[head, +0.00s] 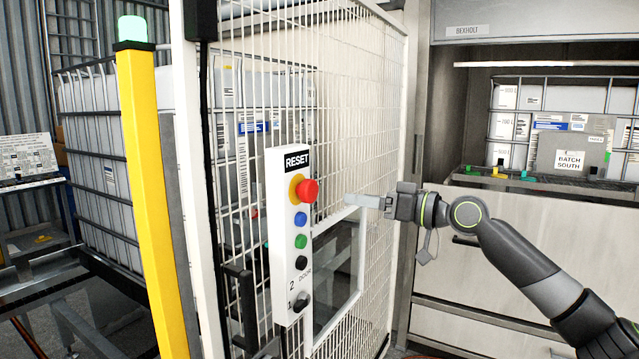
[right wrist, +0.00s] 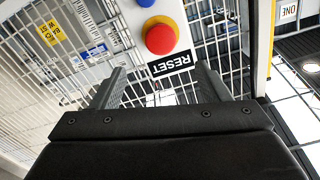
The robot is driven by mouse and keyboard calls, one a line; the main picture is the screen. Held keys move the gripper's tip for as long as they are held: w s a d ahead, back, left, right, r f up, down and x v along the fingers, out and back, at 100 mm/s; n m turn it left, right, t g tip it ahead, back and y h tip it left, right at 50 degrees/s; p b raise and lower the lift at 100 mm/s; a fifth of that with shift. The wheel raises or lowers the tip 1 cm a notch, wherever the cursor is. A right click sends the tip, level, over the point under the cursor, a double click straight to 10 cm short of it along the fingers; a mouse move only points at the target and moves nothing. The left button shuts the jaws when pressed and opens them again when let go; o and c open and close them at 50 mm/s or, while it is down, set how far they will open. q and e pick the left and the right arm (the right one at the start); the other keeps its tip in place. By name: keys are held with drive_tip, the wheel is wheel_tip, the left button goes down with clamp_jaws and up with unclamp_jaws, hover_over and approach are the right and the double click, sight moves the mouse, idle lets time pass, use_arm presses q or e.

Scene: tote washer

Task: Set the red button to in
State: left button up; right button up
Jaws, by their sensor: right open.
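The red button (head: 308,190) is a mushroom head on a yellow ring, at the top of a white control panel (head: 284,330) under a RESET label (head: 297,160). In the right wrist view the red button (right wrist: 160,39) shows just beyond the fingertips, above the upside-down RESET label (right wrist: 171,65). My right gripper (head: 350,201) comes in from the right, its fingertips pointing left at the button with a small gap between. In the right wrist view the gripper (right wrist: 157,80) is open, with nothing between its fingers. My left gripper is not in view.
Below the red button sit a blue button (head: 300,219), a green button (head: 300,241), a black button (head: 301,262) and a black knob (head: 299,301). A white mesh fence (head: 345,130) stands behind the panel. A yellow post (head: 150,200) with a green lamp (head: 132,29) stands left.

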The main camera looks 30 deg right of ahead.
sight(314, 192)
drive_tip(key=p+x, duration=0.5)
drive_tip(key=x, duration=0.4)
drive_tip(key=shift+w+a+r, duration=0.1)
drive_tip(key=shift+a+r, duration=0.05)
drive_tip(key=shift+x, duration=0.75)
